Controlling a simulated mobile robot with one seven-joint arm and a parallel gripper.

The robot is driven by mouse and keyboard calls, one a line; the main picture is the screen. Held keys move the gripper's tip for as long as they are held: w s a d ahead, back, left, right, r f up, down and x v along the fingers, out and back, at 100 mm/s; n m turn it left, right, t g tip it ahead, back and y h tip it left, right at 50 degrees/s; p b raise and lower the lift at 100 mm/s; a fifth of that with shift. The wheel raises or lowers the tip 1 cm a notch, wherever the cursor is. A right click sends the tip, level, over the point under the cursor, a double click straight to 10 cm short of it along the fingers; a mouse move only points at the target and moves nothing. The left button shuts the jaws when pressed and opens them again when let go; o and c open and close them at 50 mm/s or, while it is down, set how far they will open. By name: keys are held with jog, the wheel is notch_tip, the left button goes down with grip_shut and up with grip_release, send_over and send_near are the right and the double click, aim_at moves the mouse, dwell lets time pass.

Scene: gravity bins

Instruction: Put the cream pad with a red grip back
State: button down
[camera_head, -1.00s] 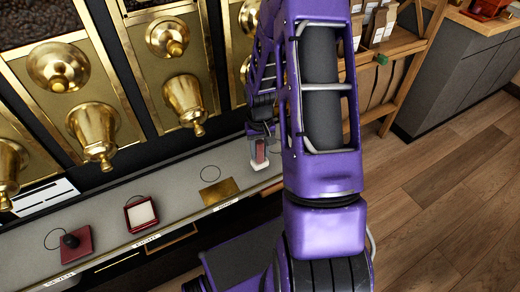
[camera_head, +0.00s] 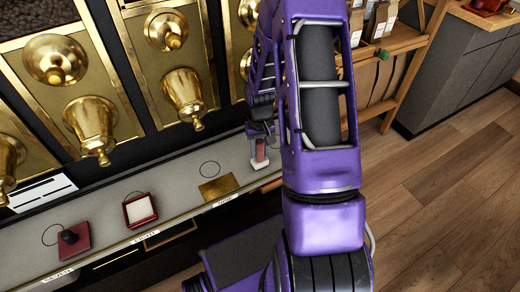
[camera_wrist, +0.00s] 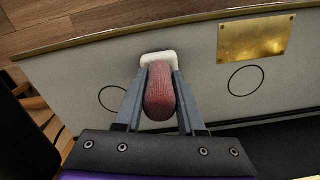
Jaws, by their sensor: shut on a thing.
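The cream pad (camera_head: 260,164) with its red grip (camera_head: 260,151) is at the right part of the grey counter in the head view. In the wrist view the red grip (camera_wrist: 160,92) lies between the two fingers of my gripper (camera_wrist: 159,82), which is shut on it. The cream pad (camera_wrist: 158,58) shows beyond the fingertips, near the counter's front edge. Whether the pad touches the counter or hovers just above it I cannot tell. One black outlined circle (camera_wrist: 112,98) lies left of the fingers, partly covered; another (camera_wrist: 245,80) lies to the right.
A brass plate (camera_head: 217,190) lies on the grey counter (camera_head: 180,185). Farther left are a red tray with a cream inside (camera_head: 140,211) and a red pad with a black knob (camera_head: 72,242). Brass bin spouts (camera_head: 184,97) overhang the counter's back. Wooden floor is open at right.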

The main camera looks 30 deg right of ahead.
jog(key=shift+f, duration=0.25)
jog(key=shift+c, duration=2.2)
grip_release()
jog(key=shift+r, duration=0.1)
notch_tip(320, 180, up, 17)
jog(key=p, duration=0.3)
